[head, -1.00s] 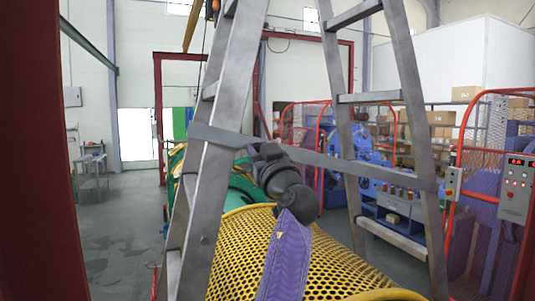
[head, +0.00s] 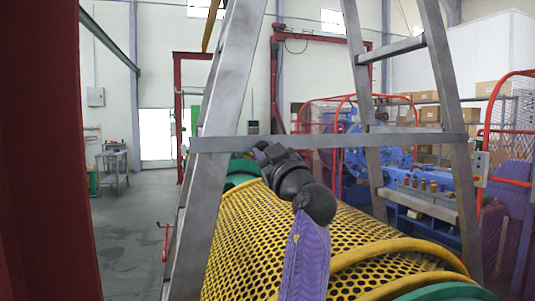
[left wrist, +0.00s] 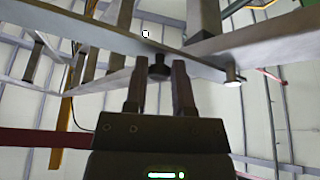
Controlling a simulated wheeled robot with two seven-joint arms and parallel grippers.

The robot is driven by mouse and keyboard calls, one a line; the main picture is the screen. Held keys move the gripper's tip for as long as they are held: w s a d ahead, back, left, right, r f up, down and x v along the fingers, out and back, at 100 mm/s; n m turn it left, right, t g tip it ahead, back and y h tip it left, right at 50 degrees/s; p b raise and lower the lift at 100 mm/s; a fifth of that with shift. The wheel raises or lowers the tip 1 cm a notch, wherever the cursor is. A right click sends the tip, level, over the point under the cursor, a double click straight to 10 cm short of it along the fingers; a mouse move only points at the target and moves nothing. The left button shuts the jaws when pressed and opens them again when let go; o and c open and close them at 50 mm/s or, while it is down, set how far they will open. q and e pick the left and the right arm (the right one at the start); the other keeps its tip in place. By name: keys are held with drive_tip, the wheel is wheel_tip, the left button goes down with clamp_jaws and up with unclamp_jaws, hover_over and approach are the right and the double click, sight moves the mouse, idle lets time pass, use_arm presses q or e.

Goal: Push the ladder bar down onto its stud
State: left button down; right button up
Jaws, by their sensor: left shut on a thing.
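The grey ladder bar (head: 375,140) runs almost level across the head view, between the left and right rails of the metal stepladder (head: 237,70). My left gripper (head: 264,152) is at the bar's left part, its arm coming up from below. In the left wrist view the bar (left wrist: 85,32) slants across above the fingers. There the gripper (left wrist: 159,74) is shut on a dark knob (left wrist: 158,68) under the bar. A short pin with a pale end (left wrist: 235,80) shows near the bar's right end; I cannot tell if it is the stud. My right gripper is out of view.
A yellow perforated guard (head: 250,235) lies under the bar and my arm. A blue machine (head: 365,155) and red-framed mesh fences (head: 510,150) stand behind at right. A red post (head: 45,150) fills the left edge. Grey floor (head: 130,220) is clear at left.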

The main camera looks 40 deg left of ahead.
use_arm(q)
drive_tip(key=shift+a+f, duration=0.1)
drive_tip(key=shift+f, duration=0.2)
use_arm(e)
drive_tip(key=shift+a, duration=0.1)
use_arm(q)
drive_tip(key=c, duration=0.7)
unclamp_jaws()
drive_tip(key=shift+o, duration=1.2)
drive_tip(key=shift+a+r, duration=0.1)
drive_tip(key=shift+a, duration=0.05)
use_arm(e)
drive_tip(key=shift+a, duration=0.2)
use_arm(q)
drive_tip(key=b+v, duration=0.2)
drive_tip(key=v, duration=0.8)
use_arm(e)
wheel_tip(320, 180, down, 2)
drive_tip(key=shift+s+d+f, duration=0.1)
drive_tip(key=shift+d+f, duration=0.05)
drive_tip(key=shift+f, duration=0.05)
